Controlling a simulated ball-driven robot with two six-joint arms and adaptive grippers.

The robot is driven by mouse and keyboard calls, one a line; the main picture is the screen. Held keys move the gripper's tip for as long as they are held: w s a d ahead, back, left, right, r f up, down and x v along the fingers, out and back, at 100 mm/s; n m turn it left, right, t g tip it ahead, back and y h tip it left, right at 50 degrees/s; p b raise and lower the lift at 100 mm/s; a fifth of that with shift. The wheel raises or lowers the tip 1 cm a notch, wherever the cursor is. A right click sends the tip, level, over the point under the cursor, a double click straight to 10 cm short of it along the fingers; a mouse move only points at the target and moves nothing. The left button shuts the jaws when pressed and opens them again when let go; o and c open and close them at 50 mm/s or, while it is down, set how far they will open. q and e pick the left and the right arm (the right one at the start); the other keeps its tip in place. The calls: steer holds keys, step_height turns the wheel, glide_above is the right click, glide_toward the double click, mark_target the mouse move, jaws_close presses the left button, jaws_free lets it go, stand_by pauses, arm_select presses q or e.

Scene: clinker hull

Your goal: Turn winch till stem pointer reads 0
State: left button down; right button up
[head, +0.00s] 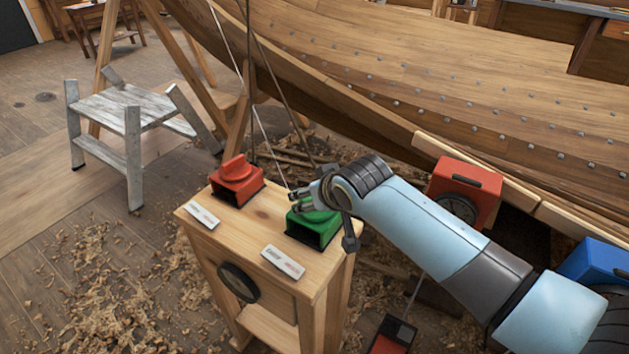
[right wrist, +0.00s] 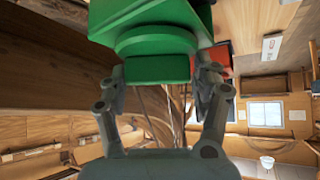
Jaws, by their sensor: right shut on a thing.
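A green winch (head: 313,228) and a red winch (head: 236,180) stand on top of a wooden stand (head: 247,243). My right gripper (head: 308,197) reaches over the green winch from the right. In the right wrist view the green winch (right wrist: 150,42) is close, and my right gripper (right wrist: 160,78) is shut on its handle block, one finger at each side. A dark round dial (head: 238,283) is on the stand's front. Its reading is too small to tell. I cannot tell which dial is the stem pointer. My left gripper is out of view.
A red box (head: 464,190) with a round dial sits by the planked hull (head: 440,75), with a blue box (head: 597,262) farther right. A grey wooden stool (head: 135,115) stands at left. Cords rise behind the stand. Shavings cover the floor around it.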

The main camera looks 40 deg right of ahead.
steer(key=shift+w+r+m+h, duration=0.1)
steer(key=shift+m+h, duration=0.6)
steer(key=shift+m, duration=0.2)
steer(key=shift+m+g+h, duration=0.3)
steer(key=shift+m, duration=0.2)
steer(key=shift+d+f+m+g+h+b, duration=0.1)
steer(key=shift+f+m+g+h+b, duration=0.1)
steer(key=shift+m+g+h+b, duration=0.75)
steer(key=shift+m+h+b, duration=0.4)
steer(key=shift+m+h, duration=0.15)
steer(key=shift+m, duration=0.8)
steer(key=shift+g, duration=0.25)
steer(key=shift+d, duration=0.1)
steer(key=o, duration=1.1)
steer(key=shift+s, duration=0.2)
steer(key=shift+w+r, duration=0.1)
